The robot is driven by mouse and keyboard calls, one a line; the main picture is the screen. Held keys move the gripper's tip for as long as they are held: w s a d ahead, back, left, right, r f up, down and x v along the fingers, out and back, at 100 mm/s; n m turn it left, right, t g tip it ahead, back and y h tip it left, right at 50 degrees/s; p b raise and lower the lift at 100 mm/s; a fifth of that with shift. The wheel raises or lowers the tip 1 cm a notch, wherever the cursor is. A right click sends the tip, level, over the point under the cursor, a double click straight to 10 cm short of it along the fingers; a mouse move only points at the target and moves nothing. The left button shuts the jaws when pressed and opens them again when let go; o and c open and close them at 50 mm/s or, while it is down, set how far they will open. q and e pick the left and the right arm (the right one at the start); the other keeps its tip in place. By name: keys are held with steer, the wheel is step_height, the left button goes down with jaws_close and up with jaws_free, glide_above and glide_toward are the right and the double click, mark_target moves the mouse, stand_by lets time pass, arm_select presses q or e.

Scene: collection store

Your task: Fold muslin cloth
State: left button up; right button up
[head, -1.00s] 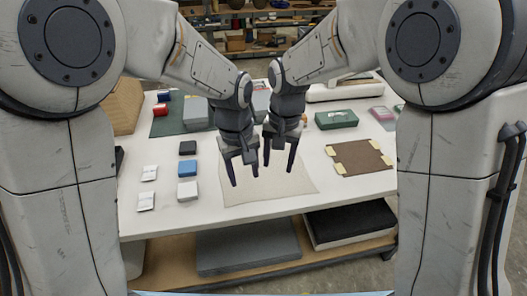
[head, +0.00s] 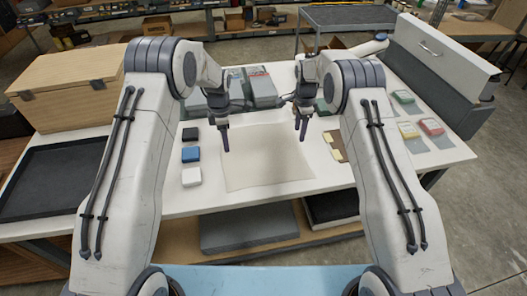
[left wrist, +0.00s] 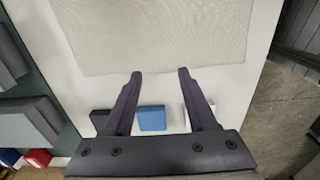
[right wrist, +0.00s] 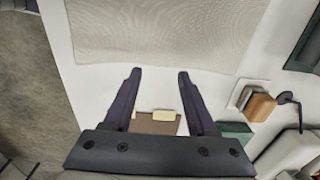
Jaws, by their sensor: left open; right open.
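The pale cream muslin cloth (head: 265,165) lies flat and spread out on the white table, with its edges straight. My left gripper (head: 224,150) is open and empty at the cloth's left edge. In the left wrist view the cloth (left wrist: 160,35) fills the top, with the open fingertips (left wrist: 160,72) by its near edge. My right gripper (head: 302,132) is open and empty at the cloth's right side. In the right wrist view the cloth (right wrist: 165,30) is at the top, with the fingertips (right wrist: 157,71) close to its edge. I cannot tell how high the fingers are.
Black (head: 190,134), blue (head: 191,154) and white (head: 192,177) small boxes stand left of the cloth. A brown board (head: 338,148) with tan corners lies to its right, partly behind my right arm. Grey boxes (head: 259,86) are behind it. A wooden chest (head: 75,90) and black tray (head: 45,185) are at left.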

mark_target(229, 157)
arm_select(q)
steer(key=shift+f, duration=2.9)
arm_select(e)
steer(key=shift+f, duration=2.95)
arm_select(q)
steer(key=shift+f, duration=0.2)
arm_select(e)
steer(key=shift+f, duration=0.15)
arm_select(q)
jaws_close()
arm_select(e)
jaws_close()
arm_select(q)
steer(key=shift+r, duration=0.2)
